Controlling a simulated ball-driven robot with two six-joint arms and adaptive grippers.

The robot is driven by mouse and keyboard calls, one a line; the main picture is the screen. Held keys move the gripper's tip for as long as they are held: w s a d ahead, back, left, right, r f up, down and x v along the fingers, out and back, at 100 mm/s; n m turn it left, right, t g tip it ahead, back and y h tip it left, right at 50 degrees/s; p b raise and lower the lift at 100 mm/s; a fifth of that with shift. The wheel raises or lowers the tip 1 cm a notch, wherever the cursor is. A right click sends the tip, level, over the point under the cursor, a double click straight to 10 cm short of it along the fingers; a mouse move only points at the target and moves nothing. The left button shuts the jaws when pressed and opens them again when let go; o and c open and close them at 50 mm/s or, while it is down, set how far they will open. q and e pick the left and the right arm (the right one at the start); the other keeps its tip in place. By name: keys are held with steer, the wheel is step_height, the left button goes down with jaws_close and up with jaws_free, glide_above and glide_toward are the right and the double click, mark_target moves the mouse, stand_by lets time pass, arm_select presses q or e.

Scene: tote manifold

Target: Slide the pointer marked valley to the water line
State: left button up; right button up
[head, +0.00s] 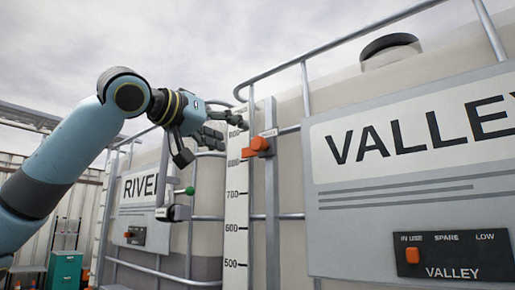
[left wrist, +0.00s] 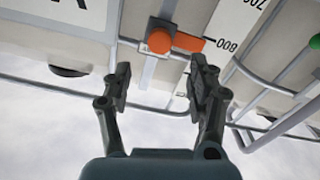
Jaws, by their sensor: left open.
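The orange pointer (head: 257,146) sits on a grey vertical rail beside a white scale (head: 235,210), a little above the 800 mark. A small tag above it is too small to read. In the left wrist view the orange pointer (left wrist: 160,40) shows upside down, beyond the fingertips. My left gripper (head: 226,128) is open and empty, near the top of the scale, up and left of the pointer and apart from it. Its open fingers (left wrist: 160,82) also show in the left wrist view. I cannot make out a water line on the VALLEY tank (head: 330,260). My right gripper is not in view.
The RIVER tank (head: 140,220) stands at left, with a green knob (head: 189,190) on its own rail. Metal cage bars (head: 305,90) surround both tanks.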

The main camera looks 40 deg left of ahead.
mark_target(256, 142)
arm_select(q)
steer(key=w+p, duration=0.1)
steer(key=w, duration=0.2)
steer(key=w+p, duration=0.2)
steer(key=w, duration=0.1)
steer(key=w+d+p, duration=0.1)
steer(key=w+p, duration=0.1)
steer(key=w, duration=0.1)
steer(key=shift+w, duration=0.2)
steer(key=shift+w+f+p, duration=0.1)
steer(key=shift+w+p, duration=0.25)
steer(key=shift+w, duration=0.2)
jaws_close()
